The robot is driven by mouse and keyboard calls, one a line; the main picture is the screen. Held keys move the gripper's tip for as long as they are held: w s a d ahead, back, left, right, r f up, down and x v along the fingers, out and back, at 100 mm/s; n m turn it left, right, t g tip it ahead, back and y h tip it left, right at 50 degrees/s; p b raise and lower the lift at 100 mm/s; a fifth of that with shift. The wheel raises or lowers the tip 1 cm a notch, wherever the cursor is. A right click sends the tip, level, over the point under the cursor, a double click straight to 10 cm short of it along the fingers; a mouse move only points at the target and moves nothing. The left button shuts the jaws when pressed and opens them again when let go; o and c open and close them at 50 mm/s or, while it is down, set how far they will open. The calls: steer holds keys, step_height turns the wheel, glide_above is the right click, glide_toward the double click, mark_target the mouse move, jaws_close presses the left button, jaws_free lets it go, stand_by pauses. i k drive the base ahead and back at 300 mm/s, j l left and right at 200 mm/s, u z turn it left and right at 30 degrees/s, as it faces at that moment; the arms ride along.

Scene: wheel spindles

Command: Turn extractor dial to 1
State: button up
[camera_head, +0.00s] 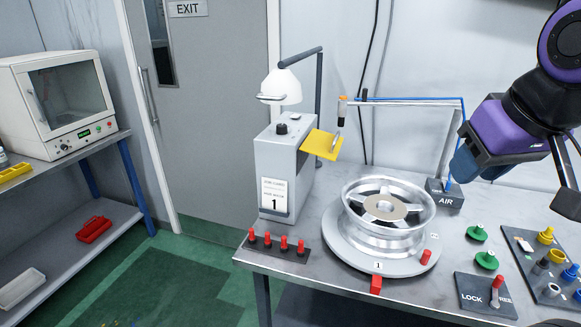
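A grey upright box (284,175) stands at the back left of the workbench, with a small black knob (282,128) on top that looks like the dial. The knob's markings are too small to read. A white hood (281,86) hangs above the box from a dark jointed arm. My gripper (468,166) is at the upper right, above the bench, well to the right of the box and touching nothing visible. Its fingers are seen edge-on, so their opening is unclear.
A silver wheel (388,207) sits on a round turntable (350,246) in the middle. A yellow plate (319,143) sticks out right of the box. Several red pegs (284,243) stand in front. An AIR block (444,194) and LOCK/FREE panel (486,296) are right.

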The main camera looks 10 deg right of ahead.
mark_target(281, 129)
steer(key=i+j+u, duration=0.2)
steer(key=u, duration=0.2)
steer(key=i+j+u, duration=0.45)
steer(key=u, duration=0.3)
steer(key=i, duration=0.1)
